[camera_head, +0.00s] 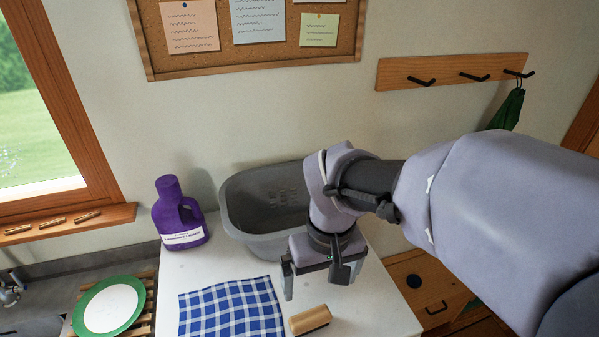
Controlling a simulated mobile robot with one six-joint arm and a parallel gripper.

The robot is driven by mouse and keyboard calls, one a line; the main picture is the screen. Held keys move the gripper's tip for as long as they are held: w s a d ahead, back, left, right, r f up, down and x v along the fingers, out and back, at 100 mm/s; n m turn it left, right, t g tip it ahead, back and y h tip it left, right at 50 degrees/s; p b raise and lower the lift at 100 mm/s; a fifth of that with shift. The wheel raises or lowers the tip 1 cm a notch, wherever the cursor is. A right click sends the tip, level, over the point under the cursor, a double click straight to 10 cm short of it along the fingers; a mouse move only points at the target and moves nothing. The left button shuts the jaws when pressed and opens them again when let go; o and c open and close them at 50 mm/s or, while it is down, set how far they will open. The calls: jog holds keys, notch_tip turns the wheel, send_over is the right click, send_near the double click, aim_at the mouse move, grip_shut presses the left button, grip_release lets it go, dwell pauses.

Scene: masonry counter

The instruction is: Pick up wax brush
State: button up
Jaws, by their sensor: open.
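The wax brush looks to be the small wooden block-shaped brush (310,320) with a dark underside. It lies on the white counter top near the front, just right of a blue checked cloth (232,310). My gripper (316,283) is above the counter, a little behind and above the brush, pointing down. Its jaws are apart and nothing shows between them. The brush is in plain view and apart from the gripper.
A grey basin (245,222) stands at the back, close behind my gripper. A purple bottle (180,214) stands left of it. A green-rimmed plate (138,310) rests on a wooden rack at the left. The counter's right edge is near the brush; a wooden drawer unit (405,277) is beyond.

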jog(key=w+r+p, duration=0.1)
jog(key=n+b, duration=0.1)
jog(key=b, duration=0.2)
send_near(310, 316)
jog(key=shift+g, duration=0.3)
notch_tip(310, 316, down, 5)
jog(key=shift+w+f, duration=0.1)
jog(key=shift+f, duration=0.05)
notch_tip(310, 316, down, 5)
jog(key=shift+w+a+f+b, duration=0.1)
jog(key=shift+f+b, duration=0.05)
jog(key=shift+b, duration=0.55)
jog(key=shift+c, duration=0.9)
jog(key=c, duration=1)
